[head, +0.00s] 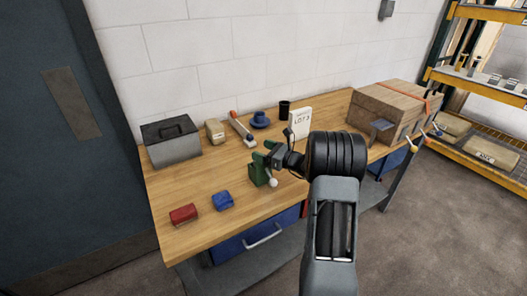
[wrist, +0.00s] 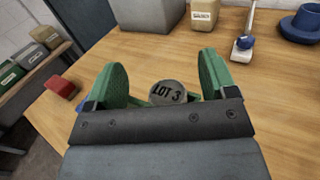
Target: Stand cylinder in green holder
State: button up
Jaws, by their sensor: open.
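My gripper (head: 265,152) is over the front part of the workbench, at the green holder (head: 257,176). In the wrist view its two green-padded fingers (wrist: 163,72) are spread apart. The round grey end of the cylinder, marked LOT 3 (wrist: 167,93), shows between them, with a gap on each side. Some green shows just beside and behind that end, seemingly the holder. My gripper's body hides the lower part. A small pale round shape (head: 272,183) shows at the holder's right side in the head view; I cannot tell whether it is the cylinder.
A red block (head: 183,213) and a blue block (head: 222,201) lie to the left. A grey toolbox (head: 172,145), tan container (head: 215,131), blue cup (head: 260,119), black cup (head: 284,107) and LOT 3 card (head: 300,122) stand behind. A wooden crate (head: 388,108) is at the right.

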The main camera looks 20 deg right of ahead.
jog(key=shift+r+p, duration=0.55)
jog(key=shift+r, duration=0.05)
jog(key=b+v, duration=0.3)
jog(key=v, duration=0.8)
jog(key=s+a+n+g, duration=0.3)
jog(key=a+n+g, duration=0.25)
jog(key=a, duration=0.25)
jog(key=s+a+n+g, duration=0.4)
jog(key=a+n, duration=0.2)
jog(key=a, duration=0.2)
jog(key=s+a+n+g+h, duration=0.1)
jog(key=s+a+n+h, duration=0.3)
jog(key=s+n+h, duration=0.6)
jog(key=s+r+n, duration=0.1)
jog(key=s+n, duration=0.2)
jog(key=n, duration=0.4)
jog(key=shift+n, duration=0.35)
jog(key=shift+d+g, duration=0.1)
jog(key=shift+g, duration=0.15)
jog(key=shift+c, duration=0.3)
